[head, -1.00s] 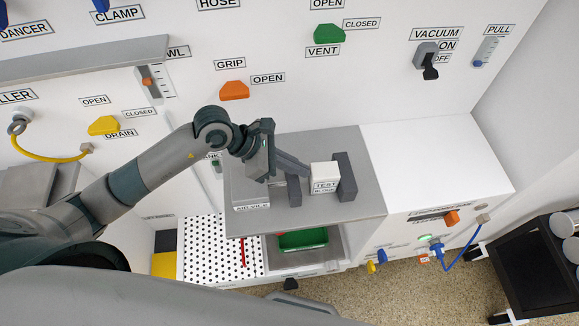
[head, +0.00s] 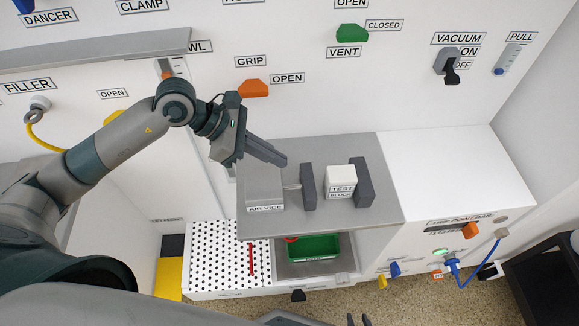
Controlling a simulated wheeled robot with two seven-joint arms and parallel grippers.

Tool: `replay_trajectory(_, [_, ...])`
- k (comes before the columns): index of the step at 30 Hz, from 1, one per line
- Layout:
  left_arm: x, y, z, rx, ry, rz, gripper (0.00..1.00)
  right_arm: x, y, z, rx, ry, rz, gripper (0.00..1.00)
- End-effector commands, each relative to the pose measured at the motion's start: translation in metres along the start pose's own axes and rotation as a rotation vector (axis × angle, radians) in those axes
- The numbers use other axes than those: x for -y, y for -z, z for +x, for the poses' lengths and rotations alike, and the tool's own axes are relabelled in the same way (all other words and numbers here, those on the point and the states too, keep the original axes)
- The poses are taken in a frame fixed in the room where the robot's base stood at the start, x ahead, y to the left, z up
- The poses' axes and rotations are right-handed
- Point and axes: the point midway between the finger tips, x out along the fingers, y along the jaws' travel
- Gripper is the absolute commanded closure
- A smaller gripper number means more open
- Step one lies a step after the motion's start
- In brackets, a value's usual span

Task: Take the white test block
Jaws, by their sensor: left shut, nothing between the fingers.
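The white test block (head: 341,174), labelled TEST BLOCK, stands upright on the grey plate (head: 386,208) between the air vice's two dark grey jaws. It is close to the right jaw (head: 364,182), with a gap to the left jaw (head: 308,187). My left gripper (head: 284,162) is shut and empty. In the picture its tips are left of the left jaw, apart from the block, over the vice body (head: 264,190). Two dark prongs at the bottom edge look like my right gripper's fingertips (head: 358,320); the rest is cut off, so its state is unclear.
The white cabinet top (head: 440,170) to the right is clear. Behind stands a panel with the orange GRIP knob (head: 254,88), green VENT knob (head: 351,33) and VACUUM switch (head: 449,64). A green tray (head: 314,247) and perforated plate (head: 225,250) lie in front, lower down.

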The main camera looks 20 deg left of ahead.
Motion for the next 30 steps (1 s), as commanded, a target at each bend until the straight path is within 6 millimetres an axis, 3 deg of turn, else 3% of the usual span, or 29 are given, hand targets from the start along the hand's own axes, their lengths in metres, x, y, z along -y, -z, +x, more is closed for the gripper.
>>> replay_trajectory(9, [0.000, 0.000, -0.024, 0.000, 0.000, 0.001, 1.00, -0.004, -0.002, 0.003, 0.023, -0.005, 0.002, 0.69])
replay_trajectory(30, [0.006, -0.009, -0.021, 0.042, 0.016, -0.015, 1.00, -0.003, -0.003, 0.003, 0.026, -0.004, 0.003, 0.69])
